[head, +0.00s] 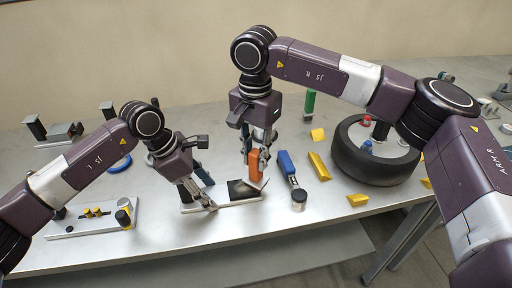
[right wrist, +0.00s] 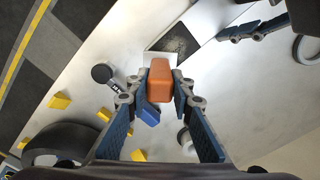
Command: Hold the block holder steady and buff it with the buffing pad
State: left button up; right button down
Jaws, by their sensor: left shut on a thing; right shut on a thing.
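The block holder (head: 225,204) is a flat light-grey plate with a dark square patch on top, lying on the table in the middle of the head view. In the right wrist view its dark patch (right wrist: 176,42) shows just beyond the pad. My left gripper (head: 211,207) is shut on the plate's left end. The buffing pad (head: 254,166) has an orange block-shaped grip over a pale base. My right gripper (head: 262,150) is shut on the orange grip, also seen in the right wrist view (right wrist: 160,80). The pad is at the holder's right end; contact is unclear.
Yellow wedges (head: 319,166) and a tyre (head: 374,150) are further right. A fixture plate with yellow parts (head: 95,219) lies at left.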

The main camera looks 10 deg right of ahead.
jog(key=shift+a, duration=3.55)
jog(key=shift+d+r, duration=0.15)
jog(key=shift+d, duration=1.65)
jog(key=shift+d+r, duration=0.1)
jog(key=shift+d, duration=1.65)
jog(key=shift+r, duration=3.65)
jog(key=shift+f, duration=0.2)
